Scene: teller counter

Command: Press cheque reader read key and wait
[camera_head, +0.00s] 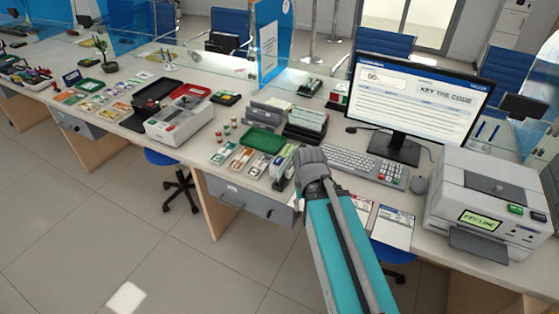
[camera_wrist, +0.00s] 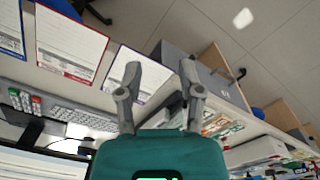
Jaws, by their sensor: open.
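My arm reaches over the front edge of the counter in the head view. My gripper (camera_head: 311,158) hangs near the left end of the keyboard; in the wrist view its two fingers (camera_wrist: 160,78) stand apart with nothing between them. A narrow dark device (camera_head: 284,170) sits just left of the gripper and partly behind it; it may be the cheque reader, but no read key can be made out.
A keyboard (camera_head: 352,163) and monitor (camera_head: 415,100) stand right of the gripper. A green tray (camera_head: 263,139) and banknote stacks lie left of it. Printed forms (camera_head: 395,228) lie at the front edge. A clear screen runs along the back.

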